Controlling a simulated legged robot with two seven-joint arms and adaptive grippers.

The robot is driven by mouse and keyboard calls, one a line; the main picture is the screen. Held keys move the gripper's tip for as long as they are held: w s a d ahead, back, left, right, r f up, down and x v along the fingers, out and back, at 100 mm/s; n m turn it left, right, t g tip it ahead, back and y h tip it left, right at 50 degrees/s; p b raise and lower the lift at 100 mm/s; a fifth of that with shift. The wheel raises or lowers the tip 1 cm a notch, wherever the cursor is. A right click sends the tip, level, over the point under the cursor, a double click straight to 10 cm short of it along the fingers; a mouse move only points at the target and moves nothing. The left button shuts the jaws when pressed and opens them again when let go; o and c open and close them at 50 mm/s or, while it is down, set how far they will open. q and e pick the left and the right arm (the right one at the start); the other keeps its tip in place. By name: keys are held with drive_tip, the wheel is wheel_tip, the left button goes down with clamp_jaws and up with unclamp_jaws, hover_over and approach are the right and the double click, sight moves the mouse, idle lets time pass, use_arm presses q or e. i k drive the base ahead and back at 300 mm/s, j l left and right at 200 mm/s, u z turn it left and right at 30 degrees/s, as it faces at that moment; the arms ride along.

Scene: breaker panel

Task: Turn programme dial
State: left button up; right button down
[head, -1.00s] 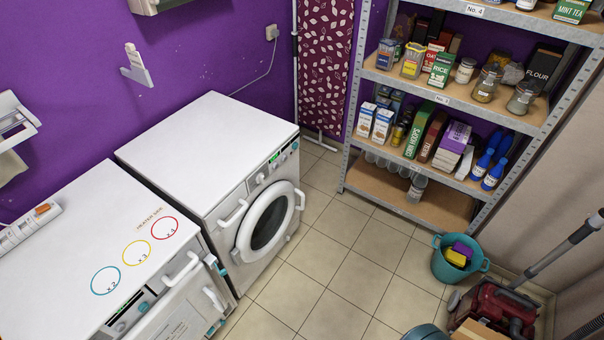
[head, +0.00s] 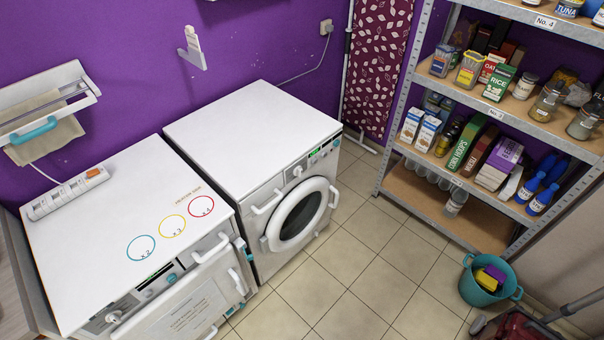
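Two white machines stand against the purple wall. The front-loading washer (head: 255,130) has a round porthole door (head: 301,215), which looks shut. Its control panel carries a pale round dial (head: 297,171) and a small green-lit display (head: 315,153). The nearer left machine (head: 110,215) also has a front panel with a pale knob (head: 114,317), a small display (head: 155,275) and a teal control (head: 171,279). I cannot tell from markings which knob is the programme dial, and the dial settings are too small to read. Neither of my grippers is in view.
A power strip (head: 68,193) lies on the left machine, whose top has three coloured circles. A metal shelf (head: 470,195) with groceries stands right, with a teal bucket (head: 490,282) before it. Tiled floor (head: 365,270) in front of the washer is clear.

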sight(298, 171)
drive_tip(key=u, duration=0.3)
drive_tip(key=i+l+u, duration=0.15)
drive_tip(key=l+u, duration=0.15)
drive_tip(key=i+l+u, duration=0.1)
drive_tip(key=l+u, duration=0.55)
drive_tip(key=i+l, duration=0.05)
